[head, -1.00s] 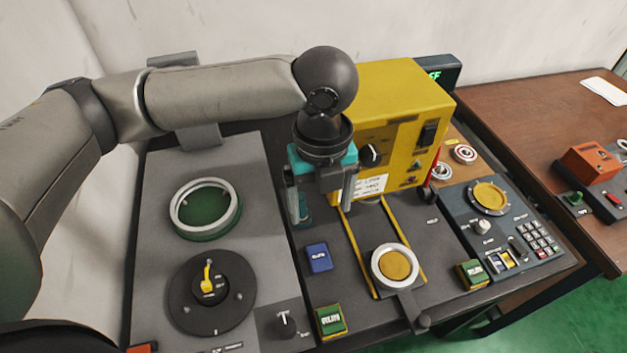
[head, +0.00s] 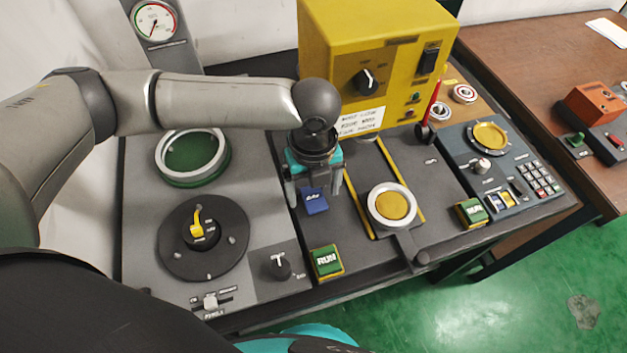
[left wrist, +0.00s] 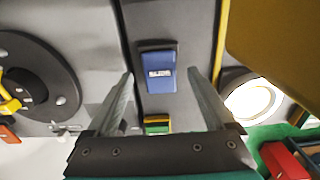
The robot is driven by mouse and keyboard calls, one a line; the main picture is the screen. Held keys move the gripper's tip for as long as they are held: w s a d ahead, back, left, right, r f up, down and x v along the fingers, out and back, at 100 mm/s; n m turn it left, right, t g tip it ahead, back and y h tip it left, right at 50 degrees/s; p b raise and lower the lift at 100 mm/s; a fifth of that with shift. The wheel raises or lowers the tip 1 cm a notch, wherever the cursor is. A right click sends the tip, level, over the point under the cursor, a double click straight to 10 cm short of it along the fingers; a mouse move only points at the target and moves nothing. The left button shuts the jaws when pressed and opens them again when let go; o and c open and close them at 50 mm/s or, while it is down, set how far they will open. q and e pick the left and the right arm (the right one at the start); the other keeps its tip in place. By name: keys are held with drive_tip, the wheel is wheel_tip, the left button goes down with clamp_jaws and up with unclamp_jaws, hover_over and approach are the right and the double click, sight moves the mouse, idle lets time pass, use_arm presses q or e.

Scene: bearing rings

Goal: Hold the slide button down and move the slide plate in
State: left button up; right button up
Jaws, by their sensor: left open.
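The blue slide button (head: 314,205) sits on the dark panel, left of the yellow-railed slide track. My left gripper (head: 315,194) is open, pointing down at the blue button, with a finger to either side of it. In the left wrist view the blue button (left wrist: 160,72) shows between the two open fingers (left wrist: 160,77); contact cannot be told. The slide plate carries a pale ring with a yellow centre (head: 392,206) and has a dark handle (head: 421,257) at its front end. It stands out in front of the yellow machine. My right gripper is not in view.
The yellow machine (head: 375,35) stands behind the track. A green RUN button (head: 326,261) lies in front of the blue one, and another green button (head: 470,211) right of the plate. A black dial (head: 203,237) and green-floored ring (head: 192,157) are at left.

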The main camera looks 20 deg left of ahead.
use_arm(q)
drive_tip(key=shift+f, duration=0.1)
drive_tip(key=shift+c, duration=0.4)
clamp_jaws()
idle(0.3)
